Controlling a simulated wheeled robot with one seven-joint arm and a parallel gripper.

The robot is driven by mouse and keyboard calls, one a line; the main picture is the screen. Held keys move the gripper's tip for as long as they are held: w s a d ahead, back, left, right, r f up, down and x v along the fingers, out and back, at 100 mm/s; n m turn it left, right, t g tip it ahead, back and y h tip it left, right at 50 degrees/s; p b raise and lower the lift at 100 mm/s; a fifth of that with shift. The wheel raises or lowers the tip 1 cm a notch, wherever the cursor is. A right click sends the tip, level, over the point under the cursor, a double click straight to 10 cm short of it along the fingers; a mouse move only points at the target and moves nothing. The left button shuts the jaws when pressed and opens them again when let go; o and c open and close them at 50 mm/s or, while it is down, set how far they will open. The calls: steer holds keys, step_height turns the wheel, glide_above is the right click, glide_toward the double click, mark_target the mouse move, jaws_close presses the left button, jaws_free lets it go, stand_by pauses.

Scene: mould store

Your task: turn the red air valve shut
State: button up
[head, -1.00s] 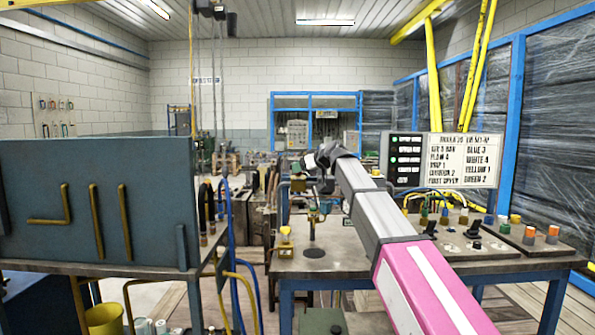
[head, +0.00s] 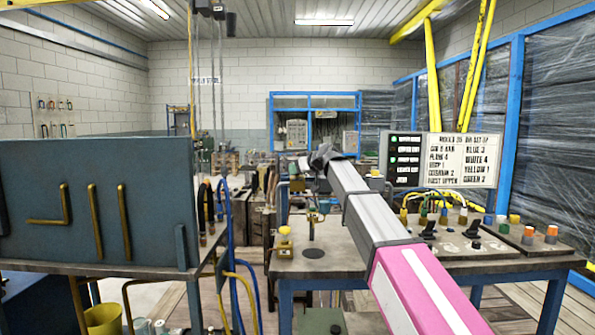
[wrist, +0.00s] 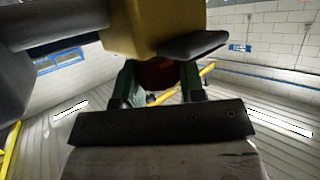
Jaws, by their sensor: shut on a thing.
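The red air valve shows in the wrist view as a dark red part (wrist: 158,74), mostly in shadow, under a yellow-brass block (wrist: 150,28). My gripper (wrist: 159,86) has one dark finger on each side of the red part and is shut on it. The finger contact itself is dim. In the head view my arm reaches forward over the bench, and its dark wrist end hides the red part and the fingertips. How far the valve is turned cannot be told.
A steel bench (head: 350,262) stands ahead, with a control panel of knobs and cables (head: 440,235) at right and a printed sign board (head: 440,160) behind. A blue-grey mould plate (head: 90,205) with brass pipes and blue hoses (head: 234,240) fills the left. A yellow bucket (head: 103,319) is below.

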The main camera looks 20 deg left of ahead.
steer(key=shift+m+h, duration=0.3)
steer(key=m+t+h, duration=0.2)
steer(key=m+t, duration=0.1)
steer(key=shift+s, duration=0.1)
steer(key=m+t+h, duration=0.1)
steer(key=m+h, duration=0.2)
steer(key=m+t+h, duration=0.2)
steer(key=h, duration=0.1)
steer(key=shift+a+m, duration=0.15)
steer(key=shift+m, duration=0.25)
steer(key=m+h, duration=0.2)
steer(key=h, duration=0.1)
steer(key=m+h, duration=0.3)
steer(key=shift+w, duration=0.2)
steer(key=shift+s+m+g+h, duration=0.1)
steer(key=shift+m+g+h, duration=0.4)
steer(key=shift+m+h, duration=1.25)
steer(key=shift+h, duration=0.35)
steer(key=o, duration=0.9)
